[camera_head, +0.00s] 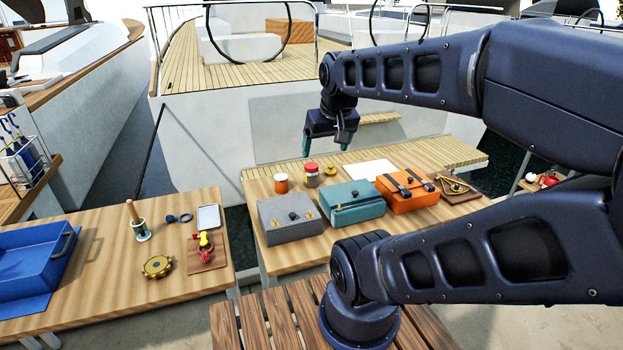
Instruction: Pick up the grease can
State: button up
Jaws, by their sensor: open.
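Two small cans stand at the back of the middle table. One is an orange can with a pale top (281,183). Beside it to the right is a can with a red lid and a yellowish band (312,177). Neither label is readable, so I cannot tell for sure which is the grease can. My gripper (324,148) points down above the back of this table, over the area of the cans. Its two green-tipped fingers are apart with nothing between them. It is clear of both cans.
A grey case (289,222), a teal case (352,205) and an orange case (407,190) stand in front of the cans. A small brass piece (330,170) sits right of them, near a white sheet (370,169). A blue bin (30,262) is on the left table.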

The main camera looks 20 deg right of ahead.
jog(key=w+a+t+y, duration=0.1)
jog(key=w+a+y, duration=0.15)
jog(key=w, duration=0.55)
jog(key=w+a+t+y, duration=0.1)
jog(key=w+a, duration=0.2)
jog(key=w, duration=0.5)
jog(key=m+g+h, duration=0.1)
jog(key=m+h, duration=0.6)
send_over(311, 166)
jog(key=s+a, duration=0.2)
jog(key=s, duration=0.1)
notch_tip(311, 166, down, 26)
jog(key=shift+x, duration=4.85)
jog(key=shift+s, duration=0.1)
